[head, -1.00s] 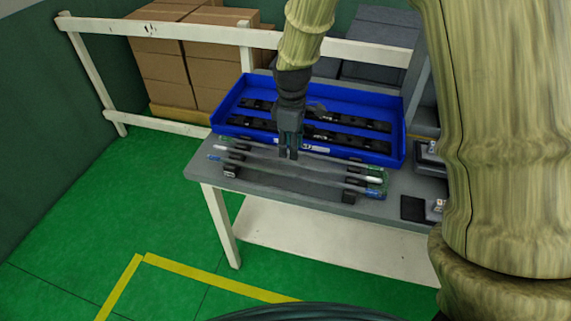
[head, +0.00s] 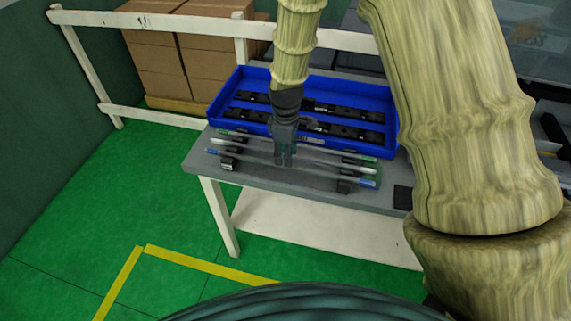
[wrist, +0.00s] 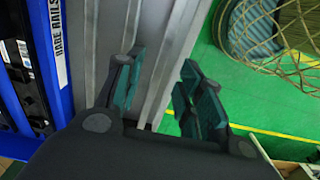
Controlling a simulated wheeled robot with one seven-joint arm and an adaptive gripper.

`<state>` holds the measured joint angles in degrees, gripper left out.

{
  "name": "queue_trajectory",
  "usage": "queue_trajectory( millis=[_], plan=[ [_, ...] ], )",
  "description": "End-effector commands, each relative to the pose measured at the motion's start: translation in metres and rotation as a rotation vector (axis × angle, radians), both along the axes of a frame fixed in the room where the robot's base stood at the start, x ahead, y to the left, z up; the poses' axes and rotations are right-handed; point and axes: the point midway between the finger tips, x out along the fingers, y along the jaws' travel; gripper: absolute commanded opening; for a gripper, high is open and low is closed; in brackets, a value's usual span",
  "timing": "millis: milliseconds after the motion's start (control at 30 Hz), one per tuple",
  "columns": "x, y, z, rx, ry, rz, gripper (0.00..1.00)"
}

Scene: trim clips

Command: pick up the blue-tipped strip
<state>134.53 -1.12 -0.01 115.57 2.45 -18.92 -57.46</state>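The blue-tipped strip (head: 325,173) is long, thin and grey with blue ends. It lies frontmost of the strips, across dark supports on the grey table (head: 196,166). My gripper (head: 283,164) points down over the middle of this strip. In the wrist view my gripper (wrist: 158,88) has its two fingers apart, with long grey surfaces running between and beside them. The blue ends are out of the wrist view, and I cannot tell whether the fingers touch the strip.
A white-tipped strip (head: 235,143) and a green-tipped strip (head: 232,132) lie close behind. A blue tray (head: 396,141) holding dark rails stands behind them. A black pad (head: 403,198) lies at the right.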

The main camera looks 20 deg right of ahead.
Motion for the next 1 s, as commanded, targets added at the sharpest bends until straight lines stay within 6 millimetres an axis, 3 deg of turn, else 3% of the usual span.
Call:
queue_trajectory(
  millis=[400, 767, 967, 1000],
  plan=[
    [-0.001, 0.001, -0.032, 0.000, 0.002, 0.000, 0.38],
    [-0.001, 0.001, -0.037, 0.000, 0.000, 0.001, 0.38],
    [-0.001, 0.001, -0.037, 0.000, 0.001, 0.000, 0.01],
    [-0.001, 0.001, -0.037, 0.000, 0.001, 0.000, 0.00]
  ],
)
